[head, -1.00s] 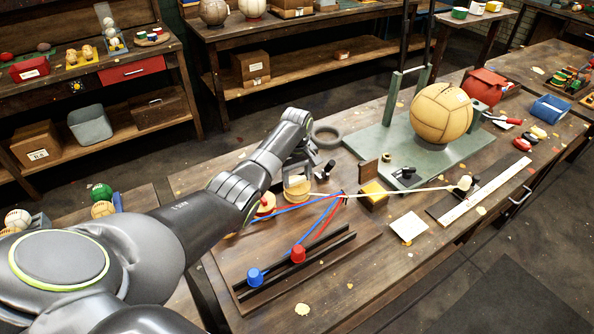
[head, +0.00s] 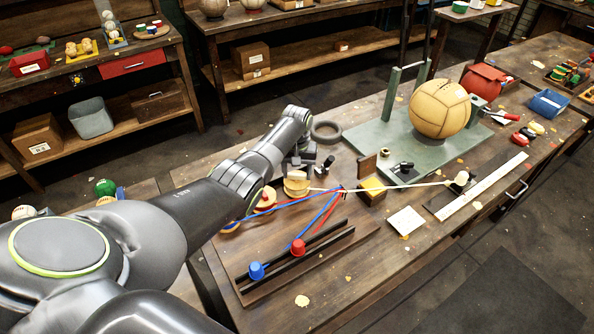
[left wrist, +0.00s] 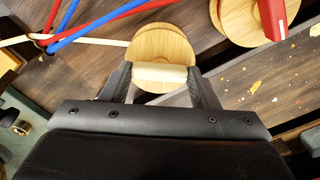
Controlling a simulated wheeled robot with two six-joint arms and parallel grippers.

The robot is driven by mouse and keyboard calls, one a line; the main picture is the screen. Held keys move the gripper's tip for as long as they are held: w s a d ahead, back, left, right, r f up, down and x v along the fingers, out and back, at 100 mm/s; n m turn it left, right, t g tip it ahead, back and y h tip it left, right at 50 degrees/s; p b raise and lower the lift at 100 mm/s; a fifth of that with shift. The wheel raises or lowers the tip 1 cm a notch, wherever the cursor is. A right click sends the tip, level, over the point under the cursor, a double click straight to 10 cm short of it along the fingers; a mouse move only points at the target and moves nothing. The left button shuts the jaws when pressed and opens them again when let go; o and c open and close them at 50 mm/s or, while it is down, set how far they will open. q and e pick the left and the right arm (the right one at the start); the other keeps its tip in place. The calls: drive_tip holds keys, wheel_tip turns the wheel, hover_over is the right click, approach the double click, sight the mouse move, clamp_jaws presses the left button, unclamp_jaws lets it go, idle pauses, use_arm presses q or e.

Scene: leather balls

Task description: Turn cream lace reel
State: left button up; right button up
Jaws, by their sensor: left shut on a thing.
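The cream lace reel (head: 296,190) has round pale wooden discs and stands on the dark wooden board. In the left wrist view its disc (left wrist: 160,40) shows with a cream core (left wrist: 160,73) across it. My left gripper (left wrist: 160,82) is shut on this reel, one finger at each side. In the head view the gripper (head: 300,163) is at the reel's far side, partly hidden by my arm. The cream lace (head: 395,187) runs right from the reel, past a dark guide, to a cream end piece (head: 460,178). My right gripper is not in view.
A reel with a red top (head: 265,200) stands close on the left. A yellow block (head: 372,188) and a ball (head: 440,108) on a green stand are to the right.

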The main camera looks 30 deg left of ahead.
sight(297, 174)
use_arm(q)
drive_tip(key=shift+r, duration=0.1)
idle(0.3)
drive_tip(key=o, duration=1)
drive_tip(key=shift+r+b, duration=0.45)
drive_tip(key=shift+r, duration=8.25)
